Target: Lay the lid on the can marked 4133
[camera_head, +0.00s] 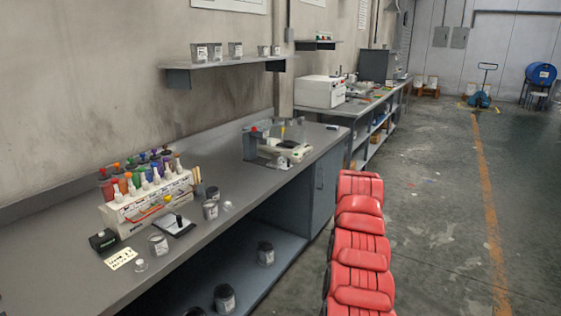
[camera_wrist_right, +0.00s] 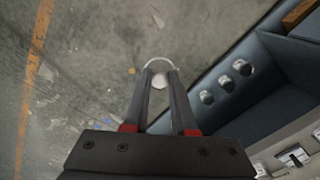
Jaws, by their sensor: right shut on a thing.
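In the right wrist view my right gripper (camera_wrist_right: 159,74) is shut on a round lid (camera_wrist_right: 158,62), whose pale curved rim shows beyond the fingertips, with floor behind it. The label numbers are too small to read, so I cannot tell which is 4133. My left gripper is not in view.
A wall shelf (camera_head: 225,63) bears several cans. The floor (camera_head: 435,215) to the right is open.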

